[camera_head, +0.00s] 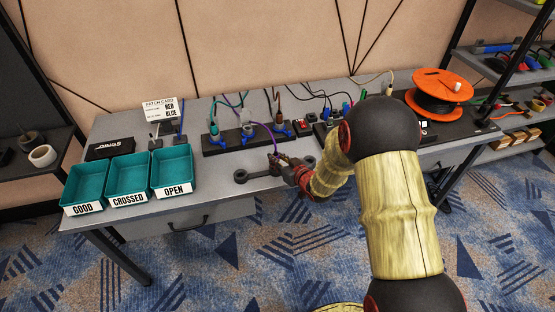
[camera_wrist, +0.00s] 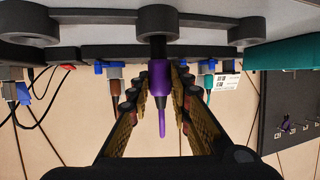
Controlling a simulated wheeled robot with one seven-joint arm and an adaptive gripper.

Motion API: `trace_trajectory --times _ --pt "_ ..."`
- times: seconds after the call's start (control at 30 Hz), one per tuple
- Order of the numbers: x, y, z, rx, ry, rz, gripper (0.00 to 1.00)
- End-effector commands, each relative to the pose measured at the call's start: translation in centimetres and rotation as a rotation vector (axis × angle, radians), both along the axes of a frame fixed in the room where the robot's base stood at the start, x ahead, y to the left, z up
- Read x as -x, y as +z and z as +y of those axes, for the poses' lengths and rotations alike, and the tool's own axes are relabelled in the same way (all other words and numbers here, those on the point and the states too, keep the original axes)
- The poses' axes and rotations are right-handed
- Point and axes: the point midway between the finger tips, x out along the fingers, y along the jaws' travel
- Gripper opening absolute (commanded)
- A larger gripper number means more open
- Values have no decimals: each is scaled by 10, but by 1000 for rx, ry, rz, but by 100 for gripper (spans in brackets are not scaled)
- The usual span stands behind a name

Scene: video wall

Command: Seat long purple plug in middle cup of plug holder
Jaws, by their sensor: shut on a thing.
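The purple plug (camera_wrist: 159,77) is in the middle of the wrist view, with a black collar and a thin purple lead. My gripper (camera_head: 279,164) is shut on it, with patterned fingers on both sides of the plug. The plug holder (camera_head: 256,174) is a dark bar with round cups near the table's front edge. In the wrist view, which looks upside down, the plug's dark end meets the middle cup (camera_wrist: 157,20). How deep it sits is hidden. An outer cup (camera_wrist: 38,22) and another outer cup (camera_wrist: 248,30) show to either side, without a plug visible.
A black strip (camera_head: 242,136) with several coloured plugs and leads stands behind the holder. Three teal trays (camera_head: 82,192) are at the left, and a sign (camera_head: 160,111) stands behind them. An orange cable reel (camera_head: 420,92) is at the right. Bare table lies left of the holder.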

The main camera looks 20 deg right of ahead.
Motion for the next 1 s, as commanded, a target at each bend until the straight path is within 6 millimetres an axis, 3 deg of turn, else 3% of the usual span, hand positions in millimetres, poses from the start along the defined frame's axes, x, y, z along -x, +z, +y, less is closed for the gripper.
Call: trace_trajectory --times 1.0 --pt "0 -12 0 0 0 -1 0"
